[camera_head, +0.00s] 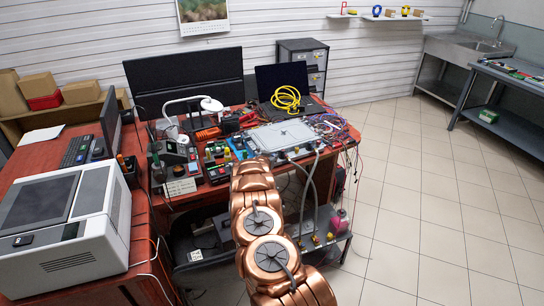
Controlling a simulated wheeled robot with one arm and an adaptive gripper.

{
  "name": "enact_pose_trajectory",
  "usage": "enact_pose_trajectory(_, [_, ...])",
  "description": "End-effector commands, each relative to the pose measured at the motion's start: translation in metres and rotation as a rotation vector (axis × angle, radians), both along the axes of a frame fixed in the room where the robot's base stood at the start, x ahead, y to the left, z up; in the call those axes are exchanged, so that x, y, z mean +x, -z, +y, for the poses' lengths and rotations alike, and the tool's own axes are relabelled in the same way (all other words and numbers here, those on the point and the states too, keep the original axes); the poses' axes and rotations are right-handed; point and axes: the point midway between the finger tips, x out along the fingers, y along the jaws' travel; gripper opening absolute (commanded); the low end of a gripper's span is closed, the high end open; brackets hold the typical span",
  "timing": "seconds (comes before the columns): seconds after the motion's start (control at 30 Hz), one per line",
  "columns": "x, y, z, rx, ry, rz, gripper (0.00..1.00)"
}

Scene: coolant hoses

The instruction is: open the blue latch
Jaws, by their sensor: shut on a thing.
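A small blue part (238,146) shows on the red-brown desk, just beyond the far end of my copper arm. It may be the blue latch, but it is too small and too covered to tell whether it is open or closed. A flat grey metal plate (283,134) lies to its right. Grey hoses (311,180) run from the plate's front edge down toward the lower shelf. My arm reaches from the bottom of the view up to the desk's front edge. Its own links hide my gripper and whatever is at its fingers.
Small devices (172,155) crowd the desk left of my arm. A coil of yellow cable (287,99) lies on an open laptop behind the plate, and loose wires (330,126) lie to the right. A large white machine (68,228) stands at left. The tiled floor (420,220) at right is clear.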

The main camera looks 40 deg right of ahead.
Motion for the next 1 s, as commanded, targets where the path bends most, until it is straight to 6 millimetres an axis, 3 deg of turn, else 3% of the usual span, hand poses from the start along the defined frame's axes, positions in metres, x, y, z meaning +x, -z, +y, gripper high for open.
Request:
enact_pose_trajectory(0.5, [0.0013, -0.0020, 0.0005, -0.002, 0.005, -0.003, 0.00])
enact_pose_trajectory(0.53, [0.0013, -0.0020, 0.0004, -0.002, 0.006, -0.002, 0.21])
enact_pose_trajectory(0.63, [0.0011, -0.0017, 0.0004, -0.002, 0.006, -0.002, 0.31])
enact_pose_trajectory(1.0, [-0.0004, -0.0016, 0.0010, -0.001, 0.006, 0.000, 0.31])
